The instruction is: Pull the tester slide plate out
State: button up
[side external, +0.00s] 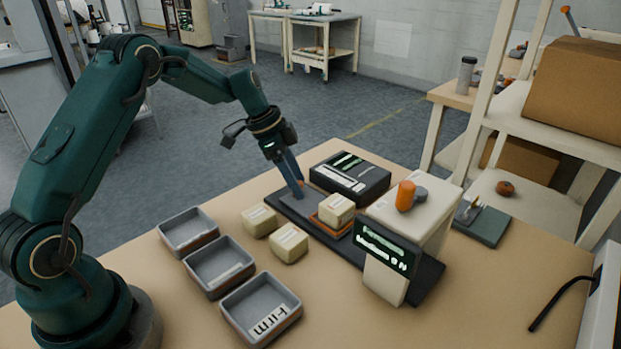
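The tester (412,207) is a pale housing with an orange knob on top and a dark display in front. Its dark base (283,205) stretches out to the left. The slide plate (324,226) shows as an orange-edged plate on that base, left of the housing. My gripper (298,190) points down at the far left part of the base, beside the plate. Its blue-grey fingers look close together; the gap and any contact at the tips are too small to make out.
Three grey trays (219,265) stand in a row farther left, the nearest marked "Firm". A black box (350,178) stands close behind the base. A shelf rack (530,205) stands at the right.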

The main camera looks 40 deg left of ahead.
jog(key=shift+v, duration=2.6)
jog(key=shift+d, duration=0.1)
